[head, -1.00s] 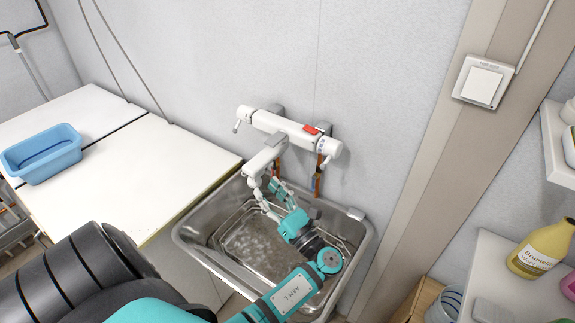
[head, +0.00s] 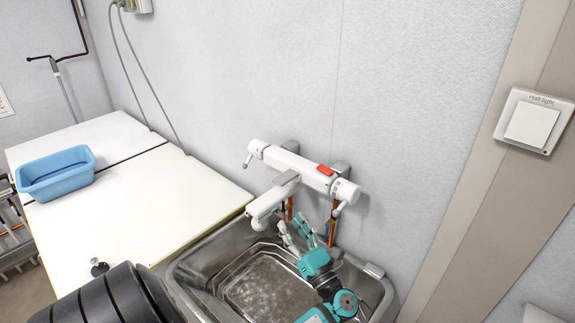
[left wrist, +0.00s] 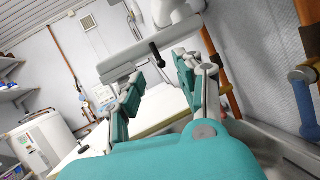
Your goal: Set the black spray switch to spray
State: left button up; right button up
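The white wall tap (head: 305,170) hangs above the steel washtub (head: 180,285), its spout (head: 272,201) reaching out over the basin. A small black lever (left wrist: 156,50) on the white spout part shows in the left wrist view, just beyond and between my fingers; it looks like the spray switch. It is not clear in the head view, and its setting cannot be read. My left gripper (head: 298,226) is over the basin, just below and right of the spout. Its teal fingers are apart and empty in the left wrist view (left wrist: 150,72). My right gripper is not in view.
A white worktop (head: 130,205) lies left of the tub, with a blue basin (head: 56,174) and a small dark plug-like piece (head: 98,267). Copper-coloured pipes (head: 332,225) run below the tap. A light switch (head: 533,122) is on the right wall.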

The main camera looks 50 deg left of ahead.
aim_at(283, 207)
pick_arm(q)
jog(key=shift+p+x, duration=0.35)
jog(key=shift+x, duration=1.25)
jog(key=shift+w, duration=0.1)
jog(key=shift+c, duration=0.4)
grip_shut()
